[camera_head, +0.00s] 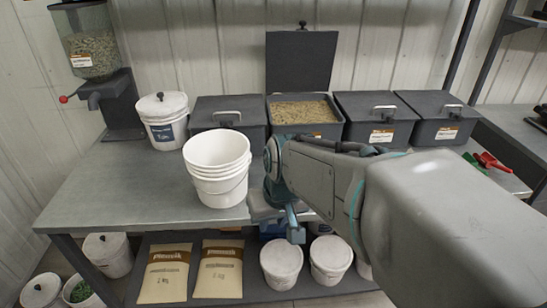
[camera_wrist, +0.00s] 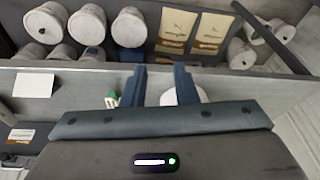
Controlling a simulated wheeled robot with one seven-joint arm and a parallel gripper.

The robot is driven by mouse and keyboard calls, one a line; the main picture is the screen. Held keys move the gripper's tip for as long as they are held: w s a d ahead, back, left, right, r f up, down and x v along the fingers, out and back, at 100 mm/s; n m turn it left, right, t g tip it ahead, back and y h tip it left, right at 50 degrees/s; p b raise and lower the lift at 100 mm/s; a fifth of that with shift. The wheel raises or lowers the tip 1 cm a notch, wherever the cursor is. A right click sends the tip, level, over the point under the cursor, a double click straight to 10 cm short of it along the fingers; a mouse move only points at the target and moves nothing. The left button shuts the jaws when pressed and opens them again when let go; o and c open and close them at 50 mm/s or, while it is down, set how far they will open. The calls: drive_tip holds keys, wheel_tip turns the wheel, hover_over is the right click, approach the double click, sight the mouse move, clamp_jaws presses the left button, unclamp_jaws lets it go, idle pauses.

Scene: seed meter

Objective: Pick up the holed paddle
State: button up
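I cannot make out the holed paddle for certain in either view. A small green and white thing (camera_wrist: 112,99) lies on the worktop just left of my gripper's left finger in the wrist view, partly hidden, too small to identify. My gripper (camera_wrist: 158,84) has its two dark blue fingers apart with nothing held between them. In the head view my gripper (camera_head: 293,222) hangs near the worktop's front edge, right of the white bucket stack (camera_head: 218,175). My arm hides the worktop's right part. A pale rounded thing (camera_wrist: 190,96) shows behind the right finger.
Grey bins (camera_head: 229,109) line the back of the worktop (camera_head: 120,185); one open bin (camera_head: 304,130) holds grain. A lidded bucket (camera_head: 164,119) stands left. Red (camera_head: 492,161) and green tools (camera_head: 473,161) lie far right. Bags (camera_head: 166,273) and lidded buckets (camera_head: 281,262) occupy the lower shelf.

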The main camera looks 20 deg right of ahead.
drive_tip(key=w+d+f+m+t, duration=0.2)
drive_tip(key=w+d+f+m, duration=0.15)
drive_tip(key=w+d, duration=1.1)
drive_tip(key=x, duration=0.4)
drive_tip(key=p+x, duration=0.1)
drive_tip(key=x, duration=0.3)
drive_tip(key=p+x, duration=0.1)
drive_tip(key=x, duration=0.3)
drive_tip(key=shift+s+d+f, duration=0.1)
drive_tip(key=shift+d+f, duration=0.15)
drive_tip(key=shift+f, duration=0.2)
drive_tip(key=shift+c, duration=0.4)
clamp_jaws()
